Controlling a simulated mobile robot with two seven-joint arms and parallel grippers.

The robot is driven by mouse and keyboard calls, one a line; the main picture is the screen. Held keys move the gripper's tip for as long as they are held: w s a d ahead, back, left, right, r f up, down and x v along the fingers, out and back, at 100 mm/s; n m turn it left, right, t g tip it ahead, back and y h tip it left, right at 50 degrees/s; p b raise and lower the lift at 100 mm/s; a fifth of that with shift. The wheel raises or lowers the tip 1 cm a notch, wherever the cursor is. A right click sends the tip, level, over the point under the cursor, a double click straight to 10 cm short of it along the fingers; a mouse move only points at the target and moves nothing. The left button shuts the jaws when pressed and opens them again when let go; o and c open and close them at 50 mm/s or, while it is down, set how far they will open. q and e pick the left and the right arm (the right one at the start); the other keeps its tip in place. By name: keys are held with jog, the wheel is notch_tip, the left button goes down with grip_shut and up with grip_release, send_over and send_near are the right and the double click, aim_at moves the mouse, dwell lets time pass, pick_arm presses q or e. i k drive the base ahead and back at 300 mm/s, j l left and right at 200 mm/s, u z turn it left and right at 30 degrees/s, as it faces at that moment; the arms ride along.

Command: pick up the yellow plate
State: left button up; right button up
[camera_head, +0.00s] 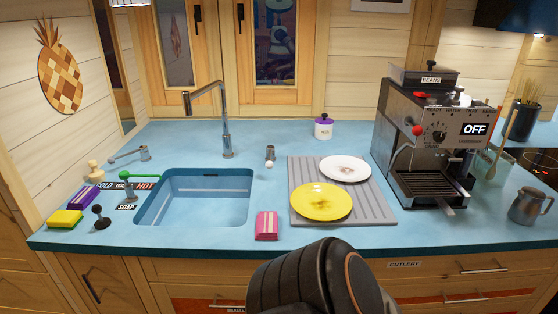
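The yellow plate (321,201) lies on the grey ribbed drying mat (374,208) to the right of the sink. It has a brownish smear in its middle. A white plate (345,168), also smeared, lies just behind it on the same mat. A dark rounded arm link of mine shows at the bottom centre, in front of the counter edge and below the yellow plate. Neither of my grippers' fingertips is in view. Nothing touches the yellow plate from above.
The sink (206,196) with its tall tap (226,130) is left of the mat. A pink striped sponge (266,226) lies by the front edge. The coffee machine (430,140) stands right of the mat, with a metal jug (526,206) beyond.

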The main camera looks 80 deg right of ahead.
aim_at(316, 201)
jog(key=z, duration=3)
